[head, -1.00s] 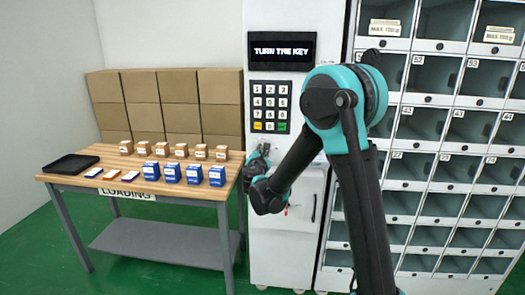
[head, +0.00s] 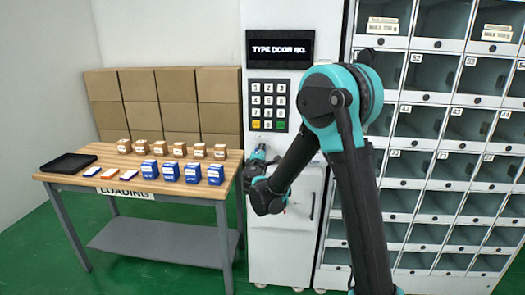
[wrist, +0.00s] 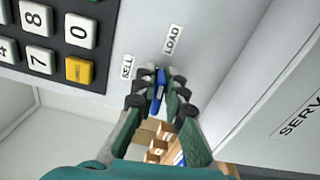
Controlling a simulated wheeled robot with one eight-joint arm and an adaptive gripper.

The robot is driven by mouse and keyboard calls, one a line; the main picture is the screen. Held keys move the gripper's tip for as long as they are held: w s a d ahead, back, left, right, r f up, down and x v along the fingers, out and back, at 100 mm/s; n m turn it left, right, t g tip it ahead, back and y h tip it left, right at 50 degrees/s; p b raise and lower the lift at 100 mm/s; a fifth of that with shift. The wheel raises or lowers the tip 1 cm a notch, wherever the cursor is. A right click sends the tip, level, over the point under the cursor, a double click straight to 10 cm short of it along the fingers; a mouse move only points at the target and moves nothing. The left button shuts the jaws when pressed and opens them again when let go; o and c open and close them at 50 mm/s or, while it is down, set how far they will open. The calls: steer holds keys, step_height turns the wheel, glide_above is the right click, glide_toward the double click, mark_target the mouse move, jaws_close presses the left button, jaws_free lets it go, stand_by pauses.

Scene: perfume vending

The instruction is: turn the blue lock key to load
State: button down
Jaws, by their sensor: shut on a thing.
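The blue lock key (wrist: 159,80) sits on the white front panel of the vending machine, below the keypad. In the wrist view it stands between the SELL label (wrist: 127,67) and the LOAD label (wrist: 172,39). My gripper (wrist: 157,94) is shut on the key, with a dark finger on each side of it. The fingers partly hide the key, and I cannot read its exact angle. In the head view my gripper (head: 257,158) is at the panel under the keypad. The display (head: 280,49) reads "TYPE DOOR NO."
The keypad (head: 268,106) is just above my gripper. A wooden table (head: 110,153) with small boxes and a black tray (head: 69,164) stands to the left. A wall of numbered lockers (head: 420,120) fills the right. Brown cartons (head: 170,100) are stacked behind the table.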

steer(key=shift+f+m, duration=0.1)
steer(key=shift+m, duration=0.4)
steer(key=c, duration=1.6)
jaws_free()
steer(key=shift+c, duration=0.2)
steer(key=s, duration=1.2)
steer(key=shift+a, duration=0.15)
